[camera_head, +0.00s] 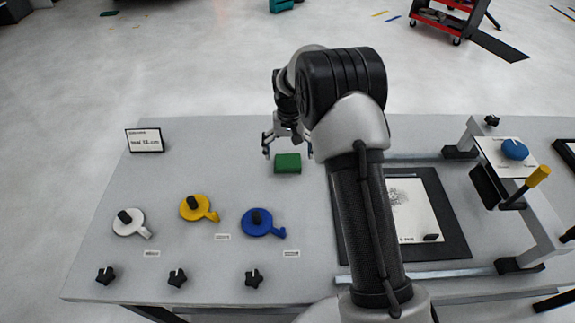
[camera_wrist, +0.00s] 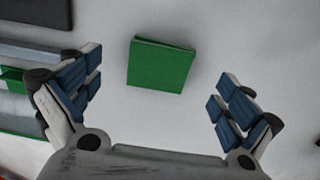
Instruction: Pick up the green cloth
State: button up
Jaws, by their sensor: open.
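The green cloth (camera_head: 288,163) is a small folded square lying on the grey table, near the middle of its far half. It also shows in the wrist view (camera_wrist: 160,66), ahead of my fingers and between their lines. My gripper (camera_head: 287,148) is open and empty. In the head view it hangs above the cloth, with a finger on either side of it. In the wrist view its blue-padded fingers (camera_wrist: 158,95) are spread wide and do not touch the cloth. My arm hides part of the table to the right.
White, yellow (camera_head: 197,208) and blue (camera_head: 262,223) discs with black knobs lie at front left, with several star knobs along the front edge. A small sign (camera_head: 145,141) stands at back left. A dark mat (camera_head: 449,205) and a metal frame (camera_head: 543,212) are at right. Table around the cloth is clear.

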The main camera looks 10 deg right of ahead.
aim_at(288, 165)
jog(key=f+b, duration=0.2)
jog(key=f, duration=0.3)
jog(key=shift+a, duration=0.2)
jog(key=shift+s, duration=0.1)
jog(key=shift+c, duration=0.3)
jog(key=c, duration=1)
